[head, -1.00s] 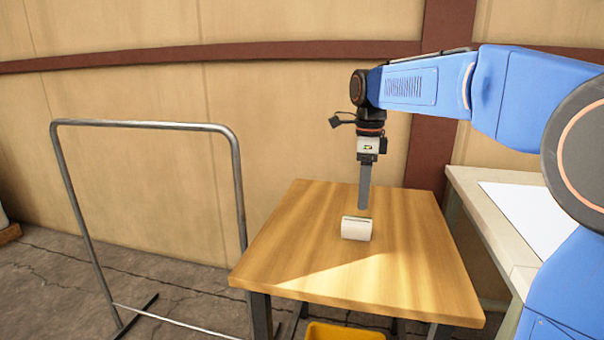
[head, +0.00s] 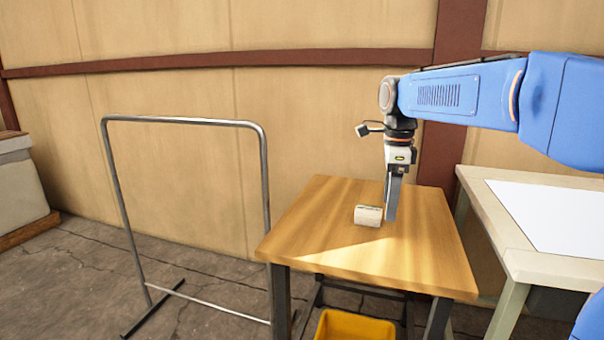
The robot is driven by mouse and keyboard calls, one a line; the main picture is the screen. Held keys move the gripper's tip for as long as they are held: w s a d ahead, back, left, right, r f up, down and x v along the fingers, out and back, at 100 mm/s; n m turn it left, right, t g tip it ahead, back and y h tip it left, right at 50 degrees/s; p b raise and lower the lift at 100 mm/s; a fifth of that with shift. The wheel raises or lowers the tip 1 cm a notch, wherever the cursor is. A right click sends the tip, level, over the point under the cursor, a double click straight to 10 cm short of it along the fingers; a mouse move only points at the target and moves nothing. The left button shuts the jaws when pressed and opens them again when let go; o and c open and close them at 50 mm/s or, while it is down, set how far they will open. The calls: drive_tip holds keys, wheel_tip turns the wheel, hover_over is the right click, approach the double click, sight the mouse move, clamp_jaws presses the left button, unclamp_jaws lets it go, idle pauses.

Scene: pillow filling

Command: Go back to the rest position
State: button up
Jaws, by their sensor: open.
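My gripper (head: 391,215) hangs downward from the blue arm, over the wooden table (head: 330,205). It is open and appears empty, its fingers seen nearly edge-on. A small white roll-like object (head: 368,216) lies on the tabletop just left of the fingers. From this view I cannot tell whether the fingers touch it or how far above the tabletop they are.
A metal pipe frame (head: 185,121) stands on the floor left of the table. A yellow bin (head: 355,328) is under the table's front. A pale table with a white sheet (head: 560,215) stands at right. A wall is close behind.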

drive_tip(key=s+d+f+n+t, duration=0.1)
drive_tip(key=s+f+n, duration=0.4)
drive_tip(key=s, duration=0.5)
drive_tip(key=s+d+f+n+t, duration=0.2)
drive_tip(key=s+f+n, duration=0.3)
drive_tip(key=s+n, duration=0.3)
drive_tip(key=s+d+f+n+t, duration=0.1)
drive_tip(key=s+d+f+n, duration=0.3)
drive_tip(key=s, duration=0.7)
wheel_tip(320, 180, down, 2)
drive_tip(key=n, duration=0.3)
drive_tip(key=shift+s+n+t, duration=0.3)
